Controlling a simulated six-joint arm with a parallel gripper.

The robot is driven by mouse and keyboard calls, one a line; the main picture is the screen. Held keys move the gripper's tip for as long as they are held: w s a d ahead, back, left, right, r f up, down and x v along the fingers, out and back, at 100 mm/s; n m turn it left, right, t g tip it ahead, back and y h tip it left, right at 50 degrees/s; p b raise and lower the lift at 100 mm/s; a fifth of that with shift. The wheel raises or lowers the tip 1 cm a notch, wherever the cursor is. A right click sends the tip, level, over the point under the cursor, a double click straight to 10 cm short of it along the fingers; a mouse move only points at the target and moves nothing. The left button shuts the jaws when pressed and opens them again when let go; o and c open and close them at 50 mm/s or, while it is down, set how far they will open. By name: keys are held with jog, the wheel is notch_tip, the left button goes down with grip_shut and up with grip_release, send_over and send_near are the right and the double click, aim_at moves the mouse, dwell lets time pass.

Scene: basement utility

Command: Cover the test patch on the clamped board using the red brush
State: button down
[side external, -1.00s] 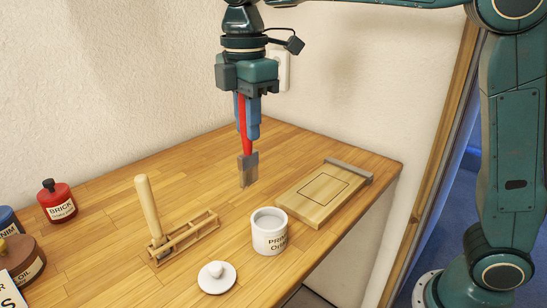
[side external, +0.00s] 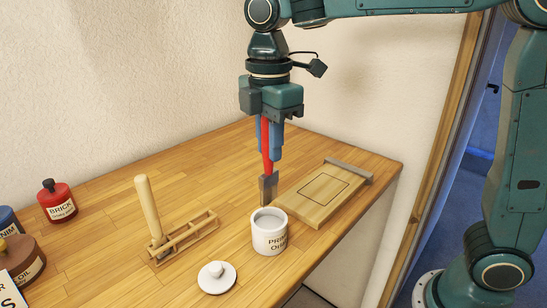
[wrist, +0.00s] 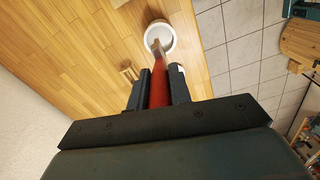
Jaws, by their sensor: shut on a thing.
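My gripper (side external: 270,150) is shut on the red brush (side external: 267,160), which hangs bristles down. The brush's grey head (side external: 268,188) is just behind and above the rim of the white primer pot (side external: 268,238) in the side view. The pot is open, with pale contents showing. In the wrist view the red brush (wrist: 158,88) points towards the white pot (wrist: 160,32). The wooden board (side external: 310,210) lies to the right under a grey clamp bar (side external: 348,171). A dark outline on it marks the test patch (side external: 324,187), which looks bare wood.
A white knobbed lid (side external: 216,277) lies left of the pot. A wooden rack (side external: 187,240) holds another brush with a pale handle (side external: 149,207). A red jar (side external: 57,201) and other jars stand at the far left. The table's back middle is clear.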

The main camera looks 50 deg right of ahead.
aim_at(270, 172)
jog(key=shift+f, duration=3.2)
dwell(0.8)
jog(key=shift+r, duration=3.65)
jog(key=shift+w+d, duration=0.1)
jog(key=w+d+f+m, duration=0.2)
jog(key=w+d+m, duration=0.6)
jog(key=d+m, duration=0.4)
jog(key=shift+d+f+m, duration=0.2)
jog(key=shift+m, duration=1.7)
jog(key=shift+s, duration=0.1)
